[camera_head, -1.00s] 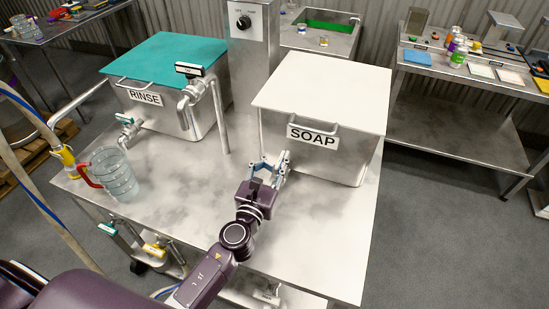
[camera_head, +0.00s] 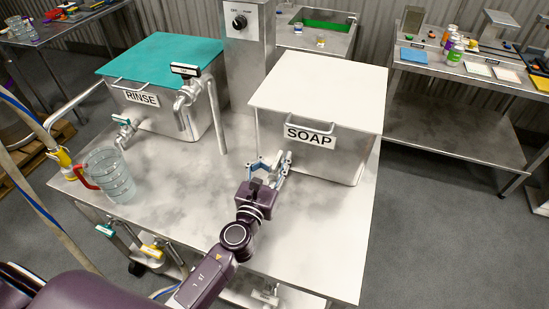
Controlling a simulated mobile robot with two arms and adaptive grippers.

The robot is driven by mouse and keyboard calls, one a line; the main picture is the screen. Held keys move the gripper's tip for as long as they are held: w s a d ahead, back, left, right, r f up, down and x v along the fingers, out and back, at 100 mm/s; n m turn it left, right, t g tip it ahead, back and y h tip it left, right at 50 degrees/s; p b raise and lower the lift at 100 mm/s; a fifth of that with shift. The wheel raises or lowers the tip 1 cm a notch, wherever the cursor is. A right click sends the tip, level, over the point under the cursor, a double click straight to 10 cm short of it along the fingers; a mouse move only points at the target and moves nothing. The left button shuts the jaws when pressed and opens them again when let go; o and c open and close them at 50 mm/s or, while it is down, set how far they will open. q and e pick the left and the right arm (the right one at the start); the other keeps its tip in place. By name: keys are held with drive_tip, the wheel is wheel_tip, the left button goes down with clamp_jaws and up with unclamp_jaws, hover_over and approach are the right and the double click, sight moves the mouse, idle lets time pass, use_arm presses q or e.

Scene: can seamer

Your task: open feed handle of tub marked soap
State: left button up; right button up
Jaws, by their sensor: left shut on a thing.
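The tub marked SOAP (camera_head: 345,155) is a metal box with a white lid (camera_head: 322,88), at the right of the steel table. Its label (camera_head: 310,136) faces me. My left gripper (camera_head: 272,163) is at the tub's lower left front corner, below and left of the label. Its light blue fingers are shut on the small feed handle there. The fingers hide most of the handle, so its exact angle cannot be made out. My right gripper is not in view.
The RINSE tub (camera_head: 192,118) with a teal lid stands at the left, with pipes and a teal-handled valve (camera_head: 122,122). A clear jug (camera_head: 112,176) with a red handle stands at the table's left. The table's front (camera_head: 320,240) is clear.

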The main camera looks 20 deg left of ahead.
use_arm(q)
drive_tip(key=shift+s+d+f, duration=0.2)
drive_tip(key=shift+d+f, duration=0.05)
drive_tip(key=shift+d, duration=0.15)
drive_tip(key=s, duration=1.1)
drive_tip(key=shift+s+a+r, duration=0.2)
drive_tip(key=shift+s+a, duration=0.15)
drive_tip(key=shift+a, duration=0.1)
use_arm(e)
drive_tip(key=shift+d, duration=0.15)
